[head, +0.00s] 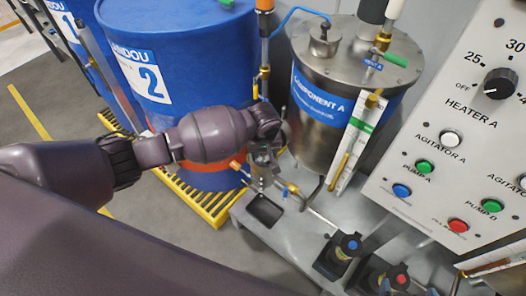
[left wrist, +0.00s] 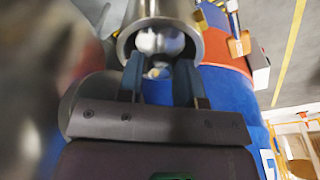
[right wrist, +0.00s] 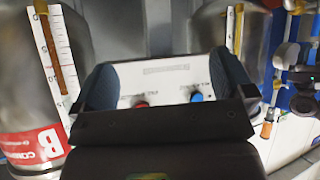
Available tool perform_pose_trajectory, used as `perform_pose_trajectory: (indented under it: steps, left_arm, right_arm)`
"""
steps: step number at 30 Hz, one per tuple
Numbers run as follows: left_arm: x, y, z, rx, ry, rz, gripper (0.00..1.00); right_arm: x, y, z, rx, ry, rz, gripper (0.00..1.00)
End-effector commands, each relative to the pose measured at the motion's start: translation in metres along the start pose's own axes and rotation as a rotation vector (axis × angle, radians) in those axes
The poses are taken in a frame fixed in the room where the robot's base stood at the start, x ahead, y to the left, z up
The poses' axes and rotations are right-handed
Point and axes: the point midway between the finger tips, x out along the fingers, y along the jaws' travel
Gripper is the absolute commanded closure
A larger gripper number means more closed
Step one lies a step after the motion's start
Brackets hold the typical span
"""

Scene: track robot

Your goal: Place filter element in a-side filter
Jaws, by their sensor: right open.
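My left gripper (left wrist: 160,70) points into the round mouth of a metal filter housing (left wrist: 125,45). Its fingers are partly closed, with a pale, silvery piece between their tips, which looks like the filter element (left wrist: 158,40). Most of that piece is hidden by the fingers and the housing wall, so how deep it sits cannot be told. In the head view the housing (head: 262,168) stands on the grey bench in front of the Component A tank, below my left wrist. My right gripper (right wrist: 165,75) is wide open and empty, facing a panel with buttons.
The steel Component A tank (head: 320,120) stands behind the housing. A blue drum (head: 175,50) is at the back left. The control panel (head: 425,180) is at right. Pumps (head: 338,252) stand on the bench (head: 315,215). A red-labelled tank (right wrist: 30,150) is left of my right gripper.

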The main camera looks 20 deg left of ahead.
Motion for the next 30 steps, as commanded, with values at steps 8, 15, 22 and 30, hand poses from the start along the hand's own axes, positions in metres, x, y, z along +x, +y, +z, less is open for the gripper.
perform_pose_trajectory:
  steps: [8, 15, 22, 30]
  left_arm:
    - [-0.060, 0.001, -0.002, 0.000, 0.006, 0.006, 0.67]
    - [-0.095, 0.001, -0.001, 0.000, 0.003, 0.004, 0.67]
    - [-0.107, 0.000, 0.000, 0.000, 0.001, 0.002, 0.67]
    - [-0.100, 0.000, 0.008, 0.017, -0.004, 0.029, 0.67]
  right_arm:
    - [-0.010, 0.003, -0.012, 0.004, 0.011, 0.006, 0.00]
    - [-0.014, 0.005, -0.013, 0.005, 0.007, 0.009, 0.00]
    - [-0.016, 0.005, -0.015, 0.005, 0.012, 0.010, 0.00]
    - [-0.016, 0.006, -0.013, 0.003, 0.010, 0.010, 0.00]
